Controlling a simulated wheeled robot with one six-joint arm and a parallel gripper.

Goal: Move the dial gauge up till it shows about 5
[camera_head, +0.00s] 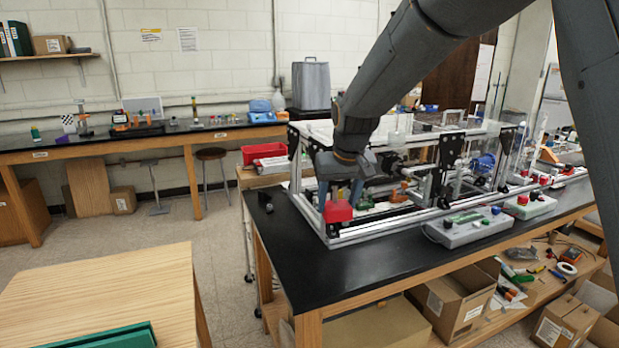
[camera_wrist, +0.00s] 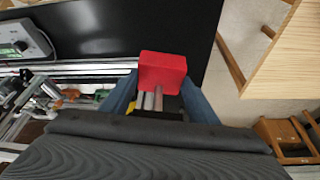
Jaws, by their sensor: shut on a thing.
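My gripper (camera_head: 339,196) is over the near left end of the metal extrusion frame (camera_head: 385,233), pointing down. Its two blue fingers are closed about a red block (camera_head: 338,212). In the wrist view the red block (camera_wrist: 162,70) sits between the fingertips (camera_wrist: 160,80), with silver rods (camera_wrist: 150,101) and a small yellow part visible close behind it. I cannot make out a dial gauge face or its reading in either view. The block's contact with the frame is hard to judge.
The black bench top (camera_head: 345,271) is bare in front of the frame. A grey control box (camera_head: 467,228) with buttons stands at the frame's front. A small black item (camera_head: 265,202) lies left of the frame. A red bin (camera_head: 264,153) stands behind.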

